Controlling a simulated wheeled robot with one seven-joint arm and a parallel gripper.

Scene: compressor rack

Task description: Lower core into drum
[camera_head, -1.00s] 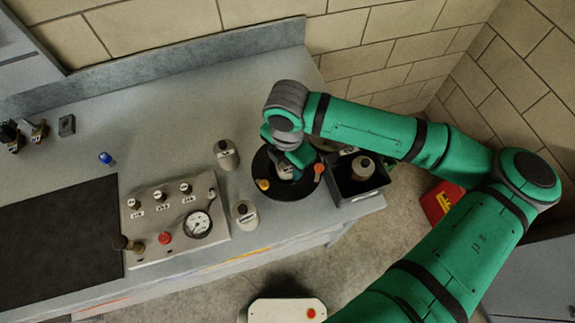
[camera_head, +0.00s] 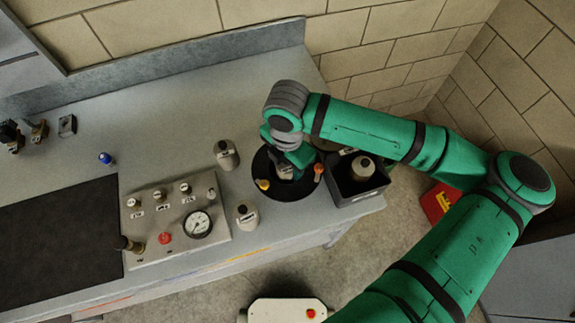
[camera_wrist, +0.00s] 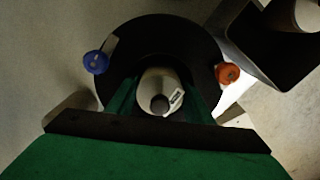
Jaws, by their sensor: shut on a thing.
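The drum (camera_head: 260,165) is a black round vessel near the right end of the bench. Its dark ring (camera_wrist: 190,38) also fills the middle of the wrist view. My gripper (camera_wrist: 160,98) is shut on the core (camera_wrist: 158,80), a pale grey cylinder with a dark round cap and a white label. In the head view my gripper (camera_head: 288,152) is over the drum, and the core (camera_head: 285,171) is partly hidden beneath it. The core appears within the drum's outline, roughly upright. I cannot tell how deep it sits or whether it touches the drum.
A blue knob (camera_wrist: 96,62) shows in the wrist view. Grey bottles (camera_head: 226,154) (camera_head: 247,215) stand left of the drum. A black bin (camera_head: 345,187) is close right; a gauge panel (camera_head: 175,220) is further left.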

